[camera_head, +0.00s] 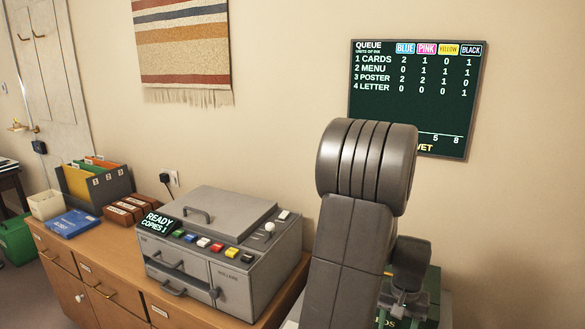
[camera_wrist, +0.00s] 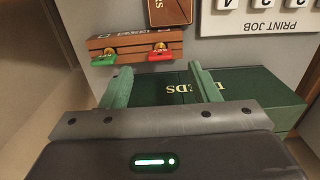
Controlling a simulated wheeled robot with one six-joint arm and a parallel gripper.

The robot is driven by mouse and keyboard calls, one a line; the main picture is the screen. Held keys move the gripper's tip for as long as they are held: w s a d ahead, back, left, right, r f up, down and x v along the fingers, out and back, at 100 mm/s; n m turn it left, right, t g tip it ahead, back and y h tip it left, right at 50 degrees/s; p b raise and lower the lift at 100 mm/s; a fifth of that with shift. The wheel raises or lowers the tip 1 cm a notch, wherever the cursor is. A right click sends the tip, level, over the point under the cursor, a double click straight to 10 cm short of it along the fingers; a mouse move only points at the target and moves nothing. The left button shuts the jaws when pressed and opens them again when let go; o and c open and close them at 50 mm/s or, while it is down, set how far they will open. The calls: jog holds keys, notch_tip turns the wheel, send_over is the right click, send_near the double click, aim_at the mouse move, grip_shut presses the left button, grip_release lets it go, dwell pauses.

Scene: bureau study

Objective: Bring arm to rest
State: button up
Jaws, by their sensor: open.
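My arm rises in the right half of the head view, bent at a thick grey joint, and hides part of what is behind it. My gripper (camera_wrist: 160,72) shows in the wrist view with its two green fingers apart and nothing between them. Beyond and below the fingers is a dark green box (camera_wrist: 262,92) with gold lettering that ends in "DS". Whether the fingers touch the box, I cannot tell. The green box also shows partly behind my arm in the head view (camera_head: 433,290).
A grey copier (camera_head: 225,285) reading "READY COPIES 1" stands on the wooden cabinet (camera_head: 60,245). A file box (camera_head: 118,184) and blue box (camera_head: 72,223) are left. A wooden key block (camera_wrist: 135,42) and a PRINT JOB panel (camera_wrist: 260,20) lie ahead of my gripper. A queue board (camera_head: 440,110) hangs behind.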

notch_tip(320, 180, down, 6)
jog(key=shift+r, duration=0.25)
notch_tip(320, 180, up, 8)
jog(key=p, duration=0.6)
jog(key=shift+r, duration=0.15)
